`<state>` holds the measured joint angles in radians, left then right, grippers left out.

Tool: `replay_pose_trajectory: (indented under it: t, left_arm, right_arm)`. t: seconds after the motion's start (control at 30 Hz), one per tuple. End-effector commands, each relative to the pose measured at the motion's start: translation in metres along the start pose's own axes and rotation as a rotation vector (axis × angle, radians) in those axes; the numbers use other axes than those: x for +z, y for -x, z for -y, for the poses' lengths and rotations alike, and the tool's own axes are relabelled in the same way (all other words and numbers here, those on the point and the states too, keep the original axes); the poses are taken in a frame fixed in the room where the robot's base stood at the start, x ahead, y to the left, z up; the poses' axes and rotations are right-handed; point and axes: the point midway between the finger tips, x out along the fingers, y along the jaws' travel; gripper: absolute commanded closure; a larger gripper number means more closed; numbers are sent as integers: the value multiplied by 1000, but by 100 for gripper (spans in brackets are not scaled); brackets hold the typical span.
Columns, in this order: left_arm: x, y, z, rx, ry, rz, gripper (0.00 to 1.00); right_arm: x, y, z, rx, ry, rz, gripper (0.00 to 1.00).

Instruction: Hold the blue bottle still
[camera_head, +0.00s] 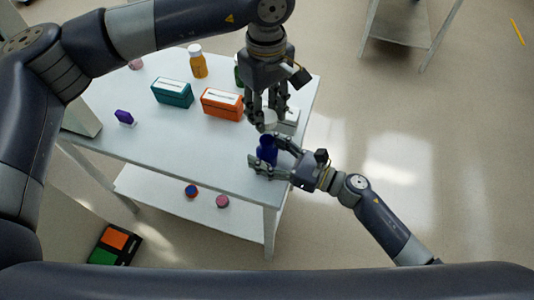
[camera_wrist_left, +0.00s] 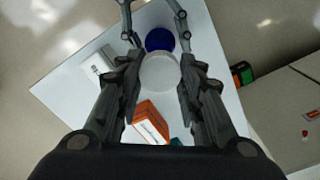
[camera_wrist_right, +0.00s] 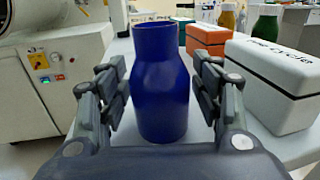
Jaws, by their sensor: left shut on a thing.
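The blue bottle (camera_head: 267,151) stands upright near the table's right front corner. Its top has no cap on it; it is large in the right wrist view (camera_wrist_right: 160,90). My right gripper (camera_head: 271,158) is open with its fingers on either side of the bottle; narrow gaps show between fingers and bottle. My left gripper (camera_head: 268,117) is shut on a white cap (camera_wrist_left: 159,73) and holds it above and a little behind the bottle. The bottle also shows just beyond the cap in the left wrist view (camera_wrist_left: 160,39).
A white box (camera_wrist_right: 270,85) stands close behind the bottle. Orange (camera_head: 222,104) and teal (camera_head: 172,93) boxes, a yellow-orange bottle (camera_head: 198,66) and a purple item (camera_head: 124,117) stand farther left on the table (camera_head: 190,150). The front left of the tabletop is clear.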

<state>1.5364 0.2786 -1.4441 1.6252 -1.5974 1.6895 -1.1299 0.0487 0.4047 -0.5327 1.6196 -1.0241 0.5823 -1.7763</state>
Motion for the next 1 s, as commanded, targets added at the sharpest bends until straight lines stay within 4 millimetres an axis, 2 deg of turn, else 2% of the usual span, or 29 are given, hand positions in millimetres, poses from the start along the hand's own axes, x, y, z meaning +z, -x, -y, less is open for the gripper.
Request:
replay_pose_trajectory:
  t: [0.03,0.2,0.37,0.67,1.0]
  left_arm:
    - [0,0,0,0,0,0,74]
    - [0,0,0,0,0,0,74]
    - [0,-6,0,-2,0,1,74]
    - [0,-47,1,-3,0,-1,74]
    - [0,-50,0,0,0,-3,74]
  right_arm:
    - [0,0,0,0,0,0,60]
    - [0,0,0,0,0,0,98]
    - [0,0,0,0,0,0,99]
    - [0,0,0,0,0,0,99]
    - [0,0,0,0,0,0,100]
